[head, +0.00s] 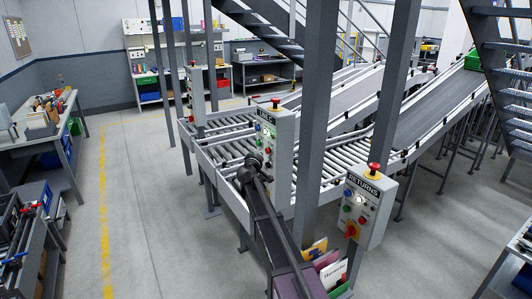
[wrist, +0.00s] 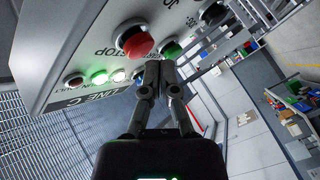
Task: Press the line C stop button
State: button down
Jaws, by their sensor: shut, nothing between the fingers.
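The grey line C control box (head: 283,165) stands on the conveyor's near side in the head view, with a red mushroom button (head: 276,103) on top. In the wrist view its face is turned over, with the LINE C label (wrist: 92,97) below. In the head view my gripper (head: 252,161) overlaps the box's lower front.
A similar RETURNS box (head: 372,203) with its own red mushroom button stands to the right. A grey post (head: 318,110) rises between the boxes. Roller conveyors (head: 222,150) run behind. Open floor (head: 140,200) lies to the left, with a workbench (head: 60,130) beyond.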

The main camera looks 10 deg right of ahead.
jog(key=shift+w+d, duration=0.2)
jog(key=shift+d, duration=0.35)
jog(key=shift+w+d, duration=0.2)
jog(key=shift+d, duration=0.35)
dwell(1.6)
jog(key=shift+a, duration=0.1)
jog(key=shift+s+a, duration=0.2)
jog(key=shift+a, duration=0.35)
jog(key=shift+s+a, duration=0.2)
jog(key=shift+a, duration=0.35)
jog(key=shift+a, duration=0.1)
jog(key=a, duration=0.1)
jog(key=s+a, duration=0.1)
jog(key=a, duration=0.2)
jog(key=shift+s+a, duration=0.25)
dwell(0.4)
dwell(0.5)
